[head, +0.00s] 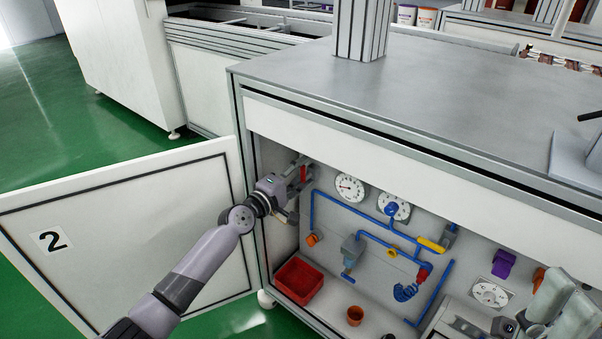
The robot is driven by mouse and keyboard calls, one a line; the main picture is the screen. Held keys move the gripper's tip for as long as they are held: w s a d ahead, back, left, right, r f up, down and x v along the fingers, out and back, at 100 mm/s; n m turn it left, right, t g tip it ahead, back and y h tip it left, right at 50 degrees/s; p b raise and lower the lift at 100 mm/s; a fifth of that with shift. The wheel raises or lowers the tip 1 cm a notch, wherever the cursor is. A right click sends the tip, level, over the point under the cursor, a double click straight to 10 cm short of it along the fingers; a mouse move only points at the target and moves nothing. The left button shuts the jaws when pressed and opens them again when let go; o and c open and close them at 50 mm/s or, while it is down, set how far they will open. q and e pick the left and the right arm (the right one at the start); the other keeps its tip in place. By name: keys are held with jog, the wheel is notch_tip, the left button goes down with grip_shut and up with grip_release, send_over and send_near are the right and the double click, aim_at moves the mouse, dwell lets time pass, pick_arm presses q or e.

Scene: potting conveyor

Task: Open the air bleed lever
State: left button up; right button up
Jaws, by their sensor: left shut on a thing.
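My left gripper (299,176) reaches into the open cabinet at the upper left of its back panel. It is shut on a small red lever (303,173), which its fingers partly hide. I cannot tell the lever's exact angle, nor read any label naming it as the air bleed lever. A yellow handle (430,244) sits on the blue pipework (350,208) further right. My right gripper (562,303) is at the lower right, in front of the panel. Its two pale pads lie close together, and their gap is unclear.
The cabinet door (130,220), marked 2, stands open on the left. Gauges (350,188), an orange knob (312,240) and a purple part (503,263) are on the panel. A red bin (298,281) and a brown pot (355,315) stand below. The grey worktop (440,100) overhangs the opening.

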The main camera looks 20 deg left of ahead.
pick_arm(q)
jog(key=o, duration=1.2)
jog(key=v, duration=1.2)
